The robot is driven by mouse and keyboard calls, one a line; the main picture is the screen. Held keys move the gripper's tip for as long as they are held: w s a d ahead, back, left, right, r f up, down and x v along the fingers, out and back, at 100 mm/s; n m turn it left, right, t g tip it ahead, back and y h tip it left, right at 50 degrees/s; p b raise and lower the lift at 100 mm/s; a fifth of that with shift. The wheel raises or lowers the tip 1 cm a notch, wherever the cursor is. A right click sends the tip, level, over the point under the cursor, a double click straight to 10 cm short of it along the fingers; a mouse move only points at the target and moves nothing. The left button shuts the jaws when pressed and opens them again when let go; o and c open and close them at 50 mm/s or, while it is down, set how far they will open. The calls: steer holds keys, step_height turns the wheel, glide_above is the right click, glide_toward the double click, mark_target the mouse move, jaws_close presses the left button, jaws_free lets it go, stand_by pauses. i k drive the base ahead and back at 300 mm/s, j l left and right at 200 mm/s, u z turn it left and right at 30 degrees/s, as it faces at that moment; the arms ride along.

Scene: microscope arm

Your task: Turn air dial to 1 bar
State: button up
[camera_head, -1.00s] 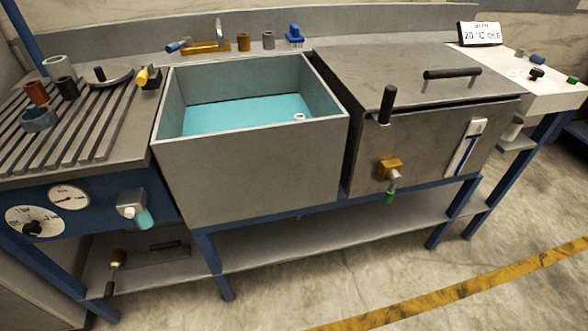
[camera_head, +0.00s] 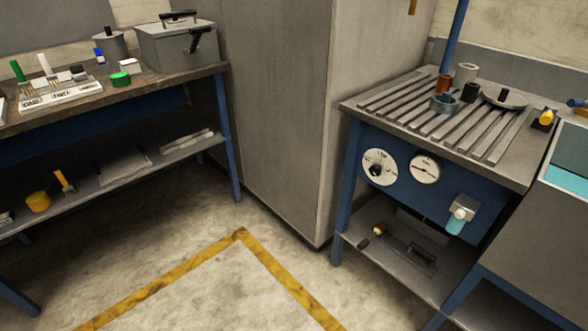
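The air dial (camera_head: 377,168) is a round white plate with a black knob, on the left of the blue front panel under the slatted bench top. Small dark marks stand around its plate, but they are too small to read for the knob's setting. A round white gauge (camera_head: 425,169) with a thin needle sits just right of the dial. A grey fitting with a teal bowl (camera_head: 458,219) is on the panel further right. My gripper is not in view, and nothing touches the dial.
The slatted bench (camera_head: 430,115) holds several small cups and a round plate. A tall grey cabinet (camera_head: 275,110) stands left of it. A workbench (camera_head: 150,83) with a grey box is at the left. The floor with yellow tape (camera_head: 240,236) is clear.

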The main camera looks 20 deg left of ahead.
mark_target(375, 170)
steer(key=u, duration=0.35)
steer(key=i+j, duration=0.1)
steer(key=i, duration=0.45)
steer(key=i+j, duration=0.1)
steer(key=i, duration=0.5)
steer(key=z, duration=0.05)
